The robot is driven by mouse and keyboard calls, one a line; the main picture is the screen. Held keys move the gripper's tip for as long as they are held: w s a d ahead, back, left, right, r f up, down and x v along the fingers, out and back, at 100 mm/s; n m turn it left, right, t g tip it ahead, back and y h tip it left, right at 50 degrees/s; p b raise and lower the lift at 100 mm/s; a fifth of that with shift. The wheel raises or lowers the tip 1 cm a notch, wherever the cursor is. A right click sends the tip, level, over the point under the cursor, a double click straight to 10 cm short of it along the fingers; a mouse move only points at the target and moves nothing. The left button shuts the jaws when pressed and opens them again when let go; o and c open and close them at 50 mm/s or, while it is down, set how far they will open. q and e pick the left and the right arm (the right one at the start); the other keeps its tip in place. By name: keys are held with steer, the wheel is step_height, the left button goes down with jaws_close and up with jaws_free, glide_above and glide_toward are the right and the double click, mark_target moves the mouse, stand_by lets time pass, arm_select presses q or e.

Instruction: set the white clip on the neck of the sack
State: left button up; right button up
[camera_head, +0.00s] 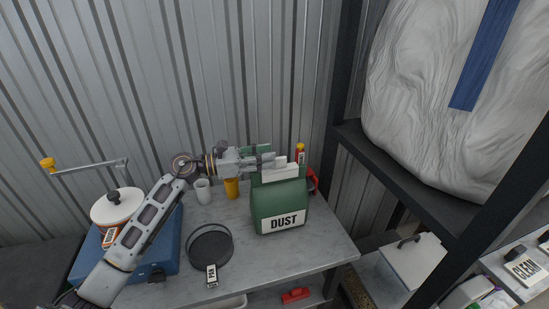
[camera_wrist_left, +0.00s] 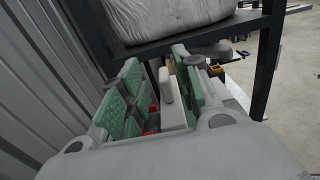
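The green sack (camera_head: 279,201), labelled DUST, stands upright on the grey table. The white clip (camera_head: 279,173) lies across the top of the sack at its neck, with a small raised tab; how deeply it sits there I cannot tell. My left gripper (camera_head: 265,162) reaches in from the left at the sack's top, right at the clip. In the left wrist view its green-padded fingers (camera_wrist_left: 160,92) stand wide apart, with the white clip (camera_wrist_left: 171,100) between them, nearer the right finger. A gap shows on the clip's left side. My right gripper is in neither view.
A blue box (camera_head: 160,262) with a white pot (camera_head: 117,207) is at the left. A round black tray (camera_head: 210,246), a white cup (camera_head: 203,191) and a yellow cup (camera_head: 232,188) share the table (camera_head: 318,250). A black shelf post (camera_head: 343,90) rises at the right.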

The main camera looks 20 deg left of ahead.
arm_select(q)
steer(key=b+v, duration=0.1)
steer(key=v, duration=0.6)
steer(key=shift+s+b, duration=0.15)
steer(key=shift+b, duration=0.2)
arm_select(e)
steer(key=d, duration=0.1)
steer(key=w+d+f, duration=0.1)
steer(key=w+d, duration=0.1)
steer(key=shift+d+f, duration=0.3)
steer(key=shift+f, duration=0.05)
arm_select(q)
steer(key=shift+a+r, duration=0.1)
steer(key=shift+a, duration=0.05)
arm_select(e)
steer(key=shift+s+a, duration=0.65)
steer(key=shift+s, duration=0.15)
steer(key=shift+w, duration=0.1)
arm_select(q)
step_height(320, 180, up, 9)
steer(key=p, duration=0.9)
steer(key=shift+r, duration=0.15)
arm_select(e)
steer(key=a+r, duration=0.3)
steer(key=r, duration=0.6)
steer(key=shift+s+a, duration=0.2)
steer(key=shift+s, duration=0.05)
